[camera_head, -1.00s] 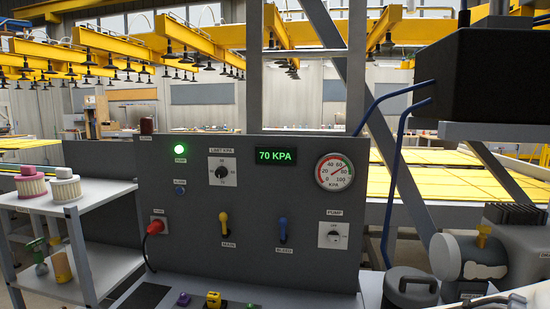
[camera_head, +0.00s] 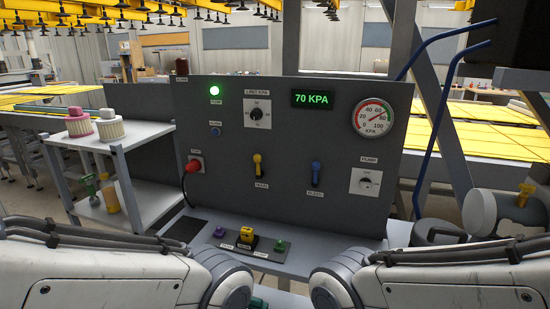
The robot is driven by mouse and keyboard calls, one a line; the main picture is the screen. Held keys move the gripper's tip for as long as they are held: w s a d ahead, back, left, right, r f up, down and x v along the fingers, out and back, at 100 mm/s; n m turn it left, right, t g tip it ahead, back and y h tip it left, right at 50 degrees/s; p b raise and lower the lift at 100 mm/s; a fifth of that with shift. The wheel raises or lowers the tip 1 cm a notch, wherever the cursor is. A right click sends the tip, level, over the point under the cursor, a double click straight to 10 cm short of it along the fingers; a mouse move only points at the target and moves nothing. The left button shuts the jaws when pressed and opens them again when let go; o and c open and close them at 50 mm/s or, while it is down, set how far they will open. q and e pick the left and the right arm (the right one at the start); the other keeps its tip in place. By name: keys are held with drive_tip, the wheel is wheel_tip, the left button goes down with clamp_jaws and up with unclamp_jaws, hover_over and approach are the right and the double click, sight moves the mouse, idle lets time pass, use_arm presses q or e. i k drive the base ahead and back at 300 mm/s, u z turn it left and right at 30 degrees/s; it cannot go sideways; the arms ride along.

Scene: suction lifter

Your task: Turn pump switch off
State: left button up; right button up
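The pump switch (camera_head: 370,182) is a dark rotary knob on a white plate labelled PUMP, at the lower right of the grey panel (camera_head: 225,130). Its exact knob position is too small to read. The green pump lamp (camera_head: 214,91) at the panel's upper left is lit. The green display (camera_head: 313,99) reads 70 KPA. The round gauge (camera_head: 374,118) has its needle in the upper right of the dial. My two arms come in at the bottom left and bottom right, well short of the panel. Both grippers are out of view.
Yellow (camera_head: 258,164) and blue (camera_head: 316,174) valve levers and a limit knob (camera_head: 257,113) are on the panel. A shelf (camera_head: 133,145) with two filters stands left. A pump motor (camera_head: 497,211) stands right.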

sight(364, 183)
drive_tip(key=u, duration=0.35)
drive_tip(key=k, duration=0.4)
drive_tip(key=u, duration=1.35)
drive_tip(key=i, duration=0.8)
drive_tip(key=z, duration=1.05)
drive_tip(key=i, duration=0.65)
drive_tip(key=z, duration=0.75)
